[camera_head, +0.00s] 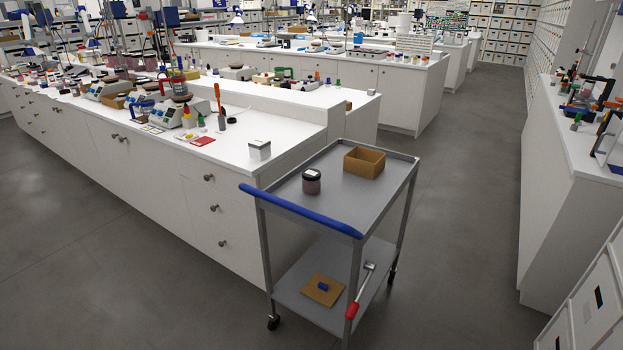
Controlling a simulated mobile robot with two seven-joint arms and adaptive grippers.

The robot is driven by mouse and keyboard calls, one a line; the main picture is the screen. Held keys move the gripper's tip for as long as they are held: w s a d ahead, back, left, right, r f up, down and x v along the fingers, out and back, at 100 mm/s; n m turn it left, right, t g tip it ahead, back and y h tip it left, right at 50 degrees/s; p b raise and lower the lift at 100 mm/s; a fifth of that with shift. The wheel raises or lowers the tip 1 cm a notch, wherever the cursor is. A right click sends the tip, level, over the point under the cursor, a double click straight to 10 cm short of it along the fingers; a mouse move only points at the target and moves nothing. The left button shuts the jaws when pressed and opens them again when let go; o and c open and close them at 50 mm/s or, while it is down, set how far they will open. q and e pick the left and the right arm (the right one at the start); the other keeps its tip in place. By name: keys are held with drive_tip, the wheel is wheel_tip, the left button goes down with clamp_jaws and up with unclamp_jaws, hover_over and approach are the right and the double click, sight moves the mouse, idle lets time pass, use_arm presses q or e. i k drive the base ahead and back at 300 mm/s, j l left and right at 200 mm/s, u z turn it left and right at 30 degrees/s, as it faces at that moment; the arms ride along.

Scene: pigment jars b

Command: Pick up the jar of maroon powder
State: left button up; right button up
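A small jar (312,182) with a dark lid, a pale label on top and dull maroon contents stands upright on the top shelf of a grey metal cart (335,200). It is left of an open brown box (364,162) on the same shelf, with a gap between them. Nothing touches or covers the jar. Neither of my grippers shows in the head view.
The cart has a blue handle (300,211) on its near side. Its lower shelf holds a brown board with a blue item and a red-handled tool (357,292). A long white bench (150,150), crowded with lab items, stands left. Grey floor (460,200) is clear to the right.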

sight(310, 179)
drive_tip(key=i+l+u, duration=0.2)
drive_tip(key=i+l, duration=0.2)
drive_tip(key=l, duration=0.25)
drive_tip(key=i+l, duration=0.2)
drive_tip(key=i+l+u, duration=0.15)
drive_tip(key=l, duration=0.3)
drive_tip(key=i+l+u, duration=0.1)
drive_tip(key=i+l, duration=0.15)
drive_tip(key=i+l+u, duration=0.1)
drive_tip(key=l, duration=0.4)
drive_tip(key=i, duration=0.05)
